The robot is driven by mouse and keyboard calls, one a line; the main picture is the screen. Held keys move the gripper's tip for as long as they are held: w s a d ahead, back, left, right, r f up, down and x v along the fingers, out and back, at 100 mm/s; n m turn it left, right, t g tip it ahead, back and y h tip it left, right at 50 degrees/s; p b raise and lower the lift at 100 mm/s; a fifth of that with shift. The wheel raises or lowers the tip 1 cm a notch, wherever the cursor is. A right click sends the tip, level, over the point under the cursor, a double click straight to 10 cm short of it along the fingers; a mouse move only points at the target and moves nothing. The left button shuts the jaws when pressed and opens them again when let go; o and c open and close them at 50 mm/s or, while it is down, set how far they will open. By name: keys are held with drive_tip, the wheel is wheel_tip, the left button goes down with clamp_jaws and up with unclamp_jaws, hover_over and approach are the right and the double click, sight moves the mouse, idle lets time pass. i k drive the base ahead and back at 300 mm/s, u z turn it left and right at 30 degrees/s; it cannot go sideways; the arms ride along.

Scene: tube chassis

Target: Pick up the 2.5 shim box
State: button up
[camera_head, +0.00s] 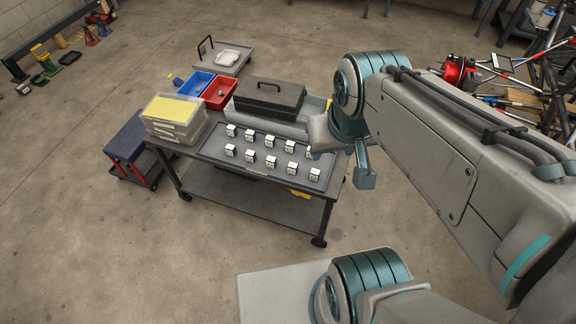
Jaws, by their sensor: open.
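Several small white shim boxes with dark markings stand in two rows on a grey tray (213,149) on top of a wheeled cart. Their labels are too small to read, so I cannot tell which is the 2.5 shim box. My gripper (363,173) is at the right end of the tray, above the cart's right edge. It is open, and no box shows in it. One finger shows clearly; the rest is hard to make out. My wrist partly covers the right end of the back row.
Behind the tray are a dark toolbox (268,96), a red bin (219,93) and a blue bin (192,83). Clear containers with a yellow top (173,109) stand at the cart's left. A dark blue wheeled seat (127,137) is beside the cart. The floor in front is clear.

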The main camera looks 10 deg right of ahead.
sight(293, 167)
drive_tip(key=u, duration=0.85)
drive_tip(key=i, duration=0.75)
drive_tip(key=z, duration=0.7)
